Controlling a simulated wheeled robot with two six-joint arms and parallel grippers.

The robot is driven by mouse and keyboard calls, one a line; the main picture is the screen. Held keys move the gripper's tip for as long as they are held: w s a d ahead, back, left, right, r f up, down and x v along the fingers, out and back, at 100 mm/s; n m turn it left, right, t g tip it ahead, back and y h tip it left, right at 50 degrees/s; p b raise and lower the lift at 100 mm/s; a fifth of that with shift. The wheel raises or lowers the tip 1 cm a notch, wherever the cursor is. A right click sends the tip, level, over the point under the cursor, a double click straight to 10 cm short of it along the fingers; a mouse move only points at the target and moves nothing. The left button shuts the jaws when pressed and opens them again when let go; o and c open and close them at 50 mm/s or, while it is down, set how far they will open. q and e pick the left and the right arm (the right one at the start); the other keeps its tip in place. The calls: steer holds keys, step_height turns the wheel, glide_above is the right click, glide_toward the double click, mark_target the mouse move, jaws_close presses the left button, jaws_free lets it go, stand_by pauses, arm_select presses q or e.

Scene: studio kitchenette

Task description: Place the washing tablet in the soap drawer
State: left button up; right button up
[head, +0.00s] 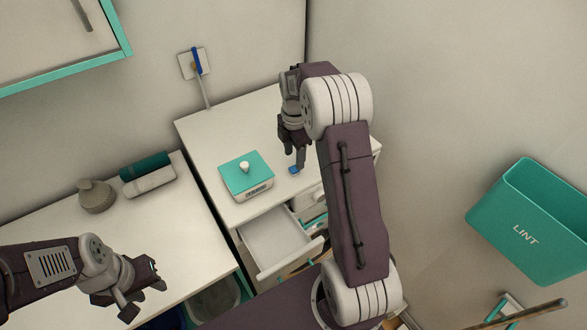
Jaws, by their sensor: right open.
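The washing tablet (294,170) is a small blue piece on the white top of the washer-like cabinet (225,125). My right gripper (296,160) is open and points down just above and beside the tablet; I cannot tell whether they touch. The soap drawer (268,240) is pulled out at the cabinet's front, and its pale inside looks empty where it shows. My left gripper (145,292) is open and empty, low on the left near the counter's front edge.
A white box with a teal lid and knob (246,172) stands left of the tablet. The left counter (95,235) holds a grey jar (95,196) and rolled towels (148,176). A teal LINT bin (535,220) hangs on the right wall.

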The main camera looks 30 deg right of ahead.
mark_target(296, 172)
steer(key=f, duration=0.1)
steer(key=f+p, duration=0.1)
steer(key=f, duration=0.2)
steer(key=shift+s, duration=0.25)
steer(key=shift+s+d+f, duration=0.1)
steer(key=shift+f, duration=0.15)
jaws_close()
step_height(296, 172, up, 4)
steer(key=shift+d+r+b, duration=0.1)
steer(key=shift+b, duration=0.7)
steer(key=s+d+r+b, duration=0.3)
steer(key=s+d+r, duration=0.2)
steer(key=s, duration=0.5)
steer(key=shift+r, duration=0.9)
